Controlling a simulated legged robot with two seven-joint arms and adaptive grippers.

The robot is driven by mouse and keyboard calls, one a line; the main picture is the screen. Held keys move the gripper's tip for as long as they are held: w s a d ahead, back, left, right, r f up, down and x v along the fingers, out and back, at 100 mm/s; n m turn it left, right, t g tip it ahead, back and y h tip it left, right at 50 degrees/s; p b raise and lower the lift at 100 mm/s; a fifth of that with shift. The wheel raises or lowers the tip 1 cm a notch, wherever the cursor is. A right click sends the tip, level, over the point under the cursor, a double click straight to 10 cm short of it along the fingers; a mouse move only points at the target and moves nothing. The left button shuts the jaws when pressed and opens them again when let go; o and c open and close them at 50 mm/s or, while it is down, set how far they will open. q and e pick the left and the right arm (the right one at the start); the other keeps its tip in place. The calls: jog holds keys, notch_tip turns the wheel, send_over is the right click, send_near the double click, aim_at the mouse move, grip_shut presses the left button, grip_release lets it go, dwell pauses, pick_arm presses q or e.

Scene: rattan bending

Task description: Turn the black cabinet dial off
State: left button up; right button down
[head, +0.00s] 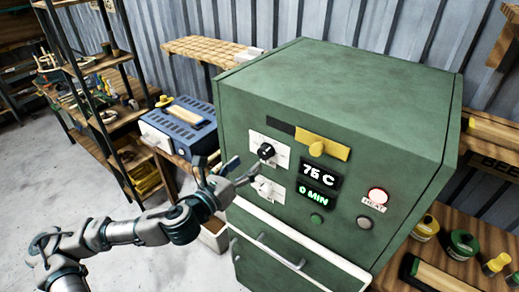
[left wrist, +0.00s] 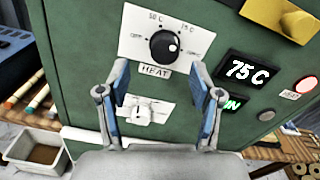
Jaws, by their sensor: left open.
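The black dial (head: 266,151) sits on a white plate on the front of the green cabinet (head: 340,95). In the left wrist view the dial (left wrist: 164,46) is round, with a white mark at its right side, above a HEAT label. A second, white knob (left wrist: 142,112) is on a plate below it. My left gripper (head: 218,172) is open and empty in front of the panel, its fingers (left wrist: 160,92) on either side below the black dial, apart from it. My right gripper is not in view.
Displays (head: 318,175) read 75 C and 0 MIN. A red HEAT lamp (head: 377,195) is lit at the right, and a yellow bracket (head: 322,145) sits above the displays. A blue box (head: 178,125) and shelves stand left; jars (head: 462,244) stand right.

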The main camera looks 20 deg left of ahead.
aim_at(262, 154)
pick_arm(q)
jog(key=x, duration=0.3)
jog(key=d+x, duration=0.1)
jog(key=x, duration=0.2)
jog(key=shift+s+f, duration=0.15)
jog(key=shift+f, duration=0.05)
jog(key=shift+w+d+r, duration=0.1)
jog(key=shift+w+d, duration=0.2)
jog(key=shift+w, duration=0.1)
jog(key=shift+a, duration=0.85)
jog(key=c, duration=0.8)
jog(key=shift+s+d, duration=0.15)
jog(key=shift+d, duration=0.05)
jog(key=c, duration=0.3)
jog(key=shift+d+r, duration=0.1)
jog(key=shift+d, duration=0.1)
jog(key=shift+c, duration=0.2)
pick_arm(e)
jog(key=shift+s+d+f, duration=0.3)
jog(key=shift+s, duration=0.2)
